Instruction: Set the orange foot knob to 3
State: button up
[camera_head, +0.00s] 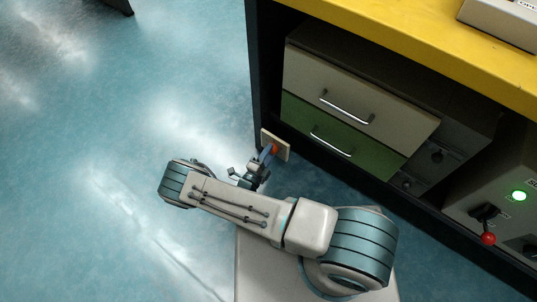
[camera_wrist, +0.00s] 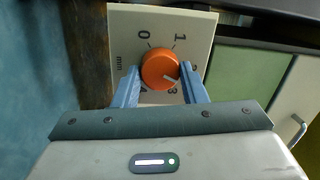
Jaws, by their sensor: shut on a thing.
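The orange foot knob (camera_wrist: 160,66) sits on a pale plate (camera_wrist: 125,25) with a printed scale. The 0, 1 and 3 are readable in the wrist view; other marks are partly hidden by my fingers. A short white pointer line on the knob points to the lower right, close to the 3 and a little to its right. My gripper (camera_wrist: 161,78) is shut on the knob, one blue finger on each side. In the head view the knob (camera_head: 274,149) and plate (camera_head: 283,146) are small, low by the bench's left leg, with my gripper (camera_head: 268,153) at them.
A yellow-topped bench (camera_head: 410,40) stands at the right. Under it are a drawer unit (camera_head: 350,95) with cream and green drawers and a control box with a green light (camera_head: 518,196) and a red-tipped lever (camera_head: 488,239). The blue floor (camera_head: 110,110) at the left is clear.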

jog(key=shift+a+f+m+h+b, duration=0.1)
jog(key=shift+m+h+b, duration=0.15)
jog(key=shift+m, duration=1.6)
jog(key=shift+a+f+m+h+b, duration=0.1)
jog(key=shift+m+h+b, duration=0.15)
jog(key=shift+m, duration=1.6)
jog(key=shift+r, duration=0.1)
jog(key=o, duration=1)
jog(key=shift+a, duration=0.1)
jog(key=shift+c, duration=0.2)
jog(key=p+v, duration=0.3)
jog(key=v, duration=1)
jog(key=shift+s, duration=0.35)
jog(key=shift+a, duration=0.1)
